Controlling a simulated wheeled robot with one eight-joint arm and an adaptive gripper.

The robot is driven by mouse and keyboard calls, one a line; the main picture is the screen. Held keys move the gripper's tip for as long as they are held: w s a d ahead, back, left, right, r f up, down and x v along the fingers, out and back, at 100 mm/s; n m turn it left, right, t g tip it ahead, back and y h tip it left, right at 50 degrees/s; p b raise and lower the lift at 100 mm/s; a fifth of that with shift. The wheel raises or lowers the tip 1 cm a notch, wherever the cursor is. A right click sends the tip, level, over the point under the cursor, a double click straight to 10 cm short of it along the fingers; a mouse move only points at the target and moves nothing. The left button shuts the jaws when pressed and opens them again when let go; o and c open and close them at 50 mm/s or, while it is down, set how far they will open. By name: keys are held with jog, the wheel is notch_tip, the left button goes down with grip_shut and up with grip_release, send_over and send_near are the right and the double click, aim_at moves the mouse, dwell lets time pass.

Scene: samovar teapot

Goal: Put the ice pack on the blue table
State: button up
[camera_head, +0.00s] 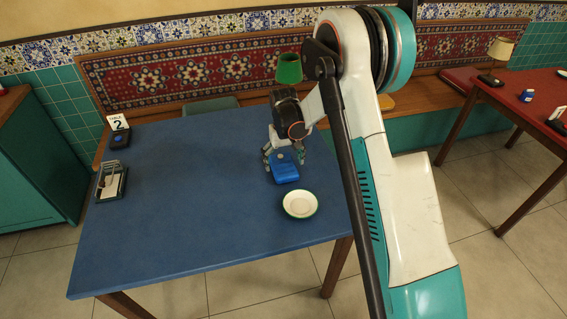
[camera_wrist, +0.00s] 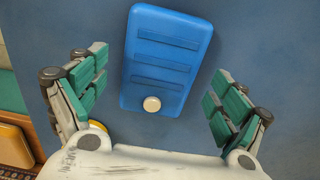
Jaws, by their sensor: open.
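The ice pack (camera_head: 285,172) is a flat bright-blue slab lying on the blue table (camera_head: 190,205), near its right side. In the wrist view the ice pack (camera_wrist: 165,60) shows its ribbed face and a round white cap at the near end. My gripper (camera_head: 283,153) is over the ice pack's far end in the head view. In the wrist view my gripper (camera_wrist: 158,80) is open, with one green-padded finger on each side of the pack and a visible gap to it on both sides.
A white, green-rimmed dish (camera_head: 300,204) stands just in front of the ice pack. A table-number sign (camera_head: 118,122) and a holder (camera_head: 111,184) stand at the table's left. The table's middle is clear. A red table (camera_head: 525,103) is at the right.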

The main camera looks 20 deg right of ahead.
notch_tip(320, 180, up, 11)
jog(key=p, duration=0.3)
notch_tip(320, 180, up, 11)
jog(key=t, duration=0.2)
send_over(284, 165)
jog(key=s, duration=0.7)
jog(key=s+r+t, duration=0.2)
jog(key=s+r, duration=0.3)
jog(key=s, duration=0.4)
jog(key=s+r+t, duration=0.1)
jog(key=s+r, duration=0.5)
jog(key=s, duration=0.2)
jog(key=s+f+t, duration=0.2)
jog(key=s, duration=0.7)
jog(key=shift+s, duration=0.35)
